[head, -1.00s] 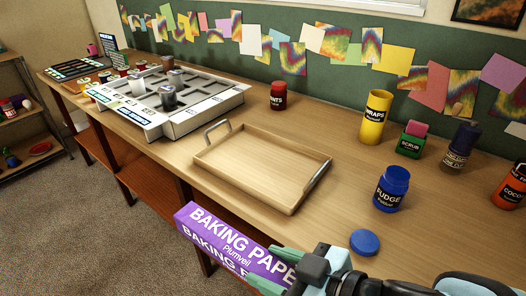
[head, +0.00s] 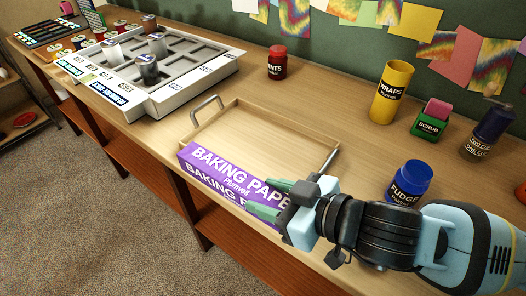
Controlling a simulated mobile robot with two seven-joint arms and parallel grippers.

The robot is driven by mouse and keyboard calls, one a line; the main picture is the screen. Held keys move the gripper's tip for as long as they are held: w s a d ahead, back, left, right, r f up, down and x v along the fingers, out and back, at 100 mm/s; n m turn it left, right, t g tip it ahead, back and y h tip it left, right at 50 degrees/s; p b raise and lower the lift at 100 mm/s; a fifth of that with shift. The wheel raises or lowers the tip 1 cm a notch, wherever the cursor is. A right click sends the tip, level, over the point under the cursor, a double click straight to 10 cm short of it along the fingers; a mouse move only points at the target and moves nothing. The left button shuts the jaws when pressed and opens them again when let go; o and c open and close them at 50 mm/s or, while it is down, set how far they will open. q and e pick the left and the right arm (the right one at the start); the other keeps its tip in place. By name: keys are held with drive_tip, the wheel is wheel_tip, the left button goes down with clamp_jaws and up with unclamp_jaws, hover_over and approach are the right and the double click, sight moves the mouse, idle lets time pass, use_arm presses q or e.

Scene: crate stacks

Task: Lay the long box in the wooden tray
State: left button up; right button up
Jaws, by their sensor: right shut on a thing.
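The long box is a purple baking paper box (head: 228,178) in the head view. My right gripper (head: 275,200) comes in from the right and is shut on the box near its right end. The box is roughly level, over the near edge of the wooden tray (head: 248,113), and hides that edge. I cannot tell whether it touches the tray. The tray is light wood with metal handles at its left and right ends, and its visible floor is empty. My left gripper is not in view.
A white compartment tray (head: 190,92) with several jars stands to the left. A red jar (head: 277,64) stands behind the wooden tray. A yellow canister (head: 391,92), a scrub box (head: 430,120), a grinder (head: 488,130) and a blue fudge jar (head: 410,183) stand to the right.

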drive_tip(key=w, duration=0.3)
drive_tip(key=w+p, duration=0.1)
drive_tip(key=w, duration=0.3)
drive_tip(key=w+a+f, duration=0.1)
drive_tip(key=w, duration=0.3)
drive_tip(key=shift+w, duration=0.55)
drive_tip(key=shift+w, duration=0.3)
wheel_tip(320, 180, down, 3)
drive_tip(key=shift+w+f+p, duration=0.1)
drive_tip(key=shift+f+p, duration=0.05)
drive_tip(key=shift+p, duration=0.15)
drive_tip(key=shift+f, duration=0.15)
drive_tip(key=o, duration=1.1)
drive_tip(key=shift+f, duration=0.1)
